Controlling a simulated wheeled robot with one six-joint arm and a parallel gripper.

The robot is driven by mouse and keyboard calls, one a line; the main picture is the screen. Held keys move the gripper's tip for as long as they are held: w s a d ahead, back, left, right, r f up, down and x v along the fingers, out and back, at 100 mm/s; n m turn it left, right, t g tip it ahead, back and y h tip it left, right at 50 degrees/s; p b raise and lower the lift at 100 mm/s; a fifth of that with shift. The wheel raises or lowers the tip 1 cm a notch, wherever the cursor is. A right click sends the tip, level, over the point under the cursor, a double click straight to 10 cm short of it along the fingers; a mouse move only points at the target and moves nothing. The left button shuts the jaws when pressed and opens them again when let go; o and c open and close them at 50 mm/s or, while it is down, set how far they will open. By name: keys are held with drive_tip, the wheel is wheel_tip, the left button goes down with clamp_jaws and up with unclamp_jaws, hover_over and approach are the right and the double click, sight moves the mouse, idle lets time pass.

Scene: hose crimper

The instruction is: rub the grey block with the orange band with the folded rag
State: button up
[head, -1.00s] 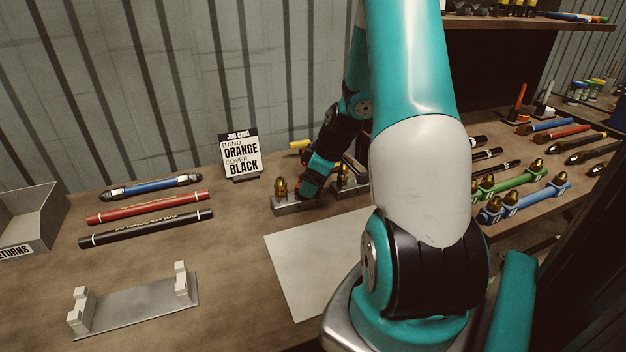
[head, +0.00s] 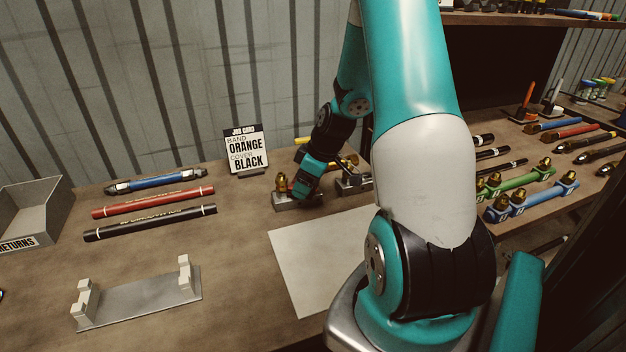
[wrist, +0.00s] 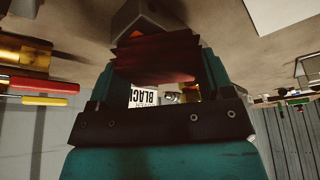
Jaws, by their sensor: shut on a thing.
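My gripper (head: 303,193) is shut on the folded rag, a dark red-brown cloth (wrist: 155,58) held between the fingers in the wrist view. In the head view my gripper is low over a grey block (head: 284,203) with a brass fitting on its left part and hides much of its top. In the wrist view a grey block (wrist: 128,16) with a bit of orange lies right beyond the rag. The rag is against or very close to it; I cannot tell if they touch. The rag is hidden in the head view.
A second grey block (head: 347,184) stands just right of my gripper. A job card (head: 245,152) reading band orange, cover black stands behind. Hoses lie to the left, with a grey cradle (head: 140,299) in front. A pale sheet (head: 318,250) lies flat nearby.

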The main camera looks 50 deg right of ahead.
sight(318, 190)
drive_tip(key=shift+w+a+f, duration=0.1)
drive_tip(key=shift+w+a, duration=0.3)
drive_tip(key=shift+a, duration=0.25)
drive_tip(key=shift+w+a+f, duration=0.1)
drive_tip(key=shift+w+a, duration=0.25)
drive_tip(key=shift+a, duration=0.25)
drive_tip(key=shift+r, duration=0.15)
drive_tip(key=shift+s+d+f+b, duration=0.1)
drive_tip(key=shift+s+d+b, duration=0.05)
drive_tip(key=shift+s+d, duration=0.4)
drive_tip(key=shift+s+d+f+b, duration=0.15)
drive_tip(key=shift+s+d, duration=0.15)
drive_tip(key=shift+d, duration=0.45)
drive_tip(key=shift+s+d+r, duration=0.1)
drive_tip(key=shift+s+d, duration=0.3)
drive_tip(key=shift+d, duration=0.25)
drive_tip(key=shift+s+d, duration=0.4)
drive_tip(key=shift+d, duration=0.25)
drive_tip(key=shift+r, duration=0.1)
drive_tip(key=shift+w+r+p, duration=0.1)
drive_tip(key=shift+r+p, duration=2.25)
drive_tip(key=shift+r, duration=0.65)
drive_tip(key=shift+r, duration=0.1)
